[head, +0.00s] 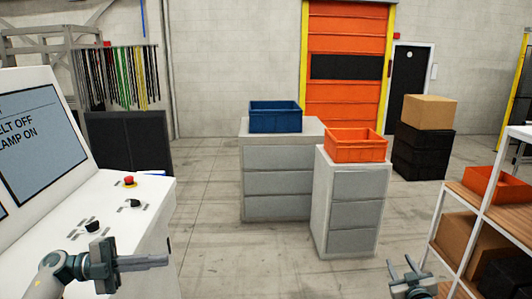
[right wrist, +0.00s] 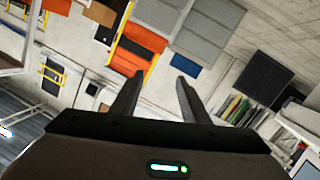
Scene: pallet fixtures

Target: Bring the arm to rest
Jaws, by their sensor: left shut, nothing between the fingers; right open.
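My left gripper (head: 146,262) reaches in from the lower left of the head view, in front of the white control console (head: 150,200). Its fingers are together, pointing right, with nothing between them. My right gripper (head: 404,266) shows at the bottom edge of the head view, right of the grey cabinets. Its two fingers are apart and empty. In the right wrist view the same open fingers (right wrist: 158,92) stand apart with only the distant room between them.
The console carries a red button (head: 129,181), black knobs and a screen reading "BELT OFF" and "LAMP ON", partly cropped. A blue crate (head: 275,118) and an orange crate (head: 357,146) sit on grey cabinets. A shelf rack (head: 484,215) stands at right. Floor between console and cabinets is clear.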

